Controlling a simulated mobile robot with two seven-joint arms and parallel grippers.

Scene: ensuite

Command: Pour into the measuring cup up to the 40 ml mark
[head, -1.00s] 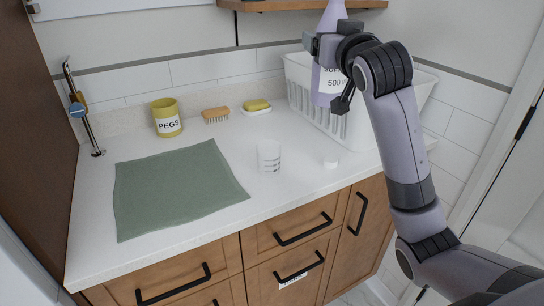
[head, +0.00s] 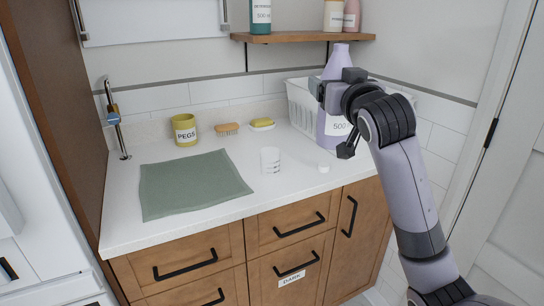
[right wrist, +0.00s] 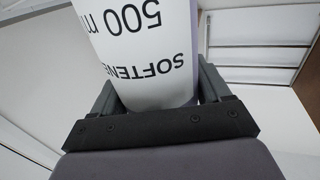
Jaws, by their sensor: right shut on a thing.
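The measuring cup (head: 270,160) is small, clear and upright on the white counter, with faint marks on its side. My right gripper (head: 332,92) is shut on a lilac softener bottle (head: 334,62), which is upright and has a white label reading 500 ml. The bottle is right of the cup and in front of the white basket. In the right wrist view the bottle's label (right wrist: 140,50) reads SOFTENER upside down between the fingers. A small white cap (head: 323,168) lies on the counter right of the cup. My left gripper is not in view.
A green cloth (head: 195,184) lies left of the cup. Behind are a yellow PEGS pot (head: 185,129), a brush (head: 227,128) and a soap dish (head: 262,125). A white basket (head: 302,105) stands at the back right. A wooden shelf (head: 290,37) with bottles hangs above.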

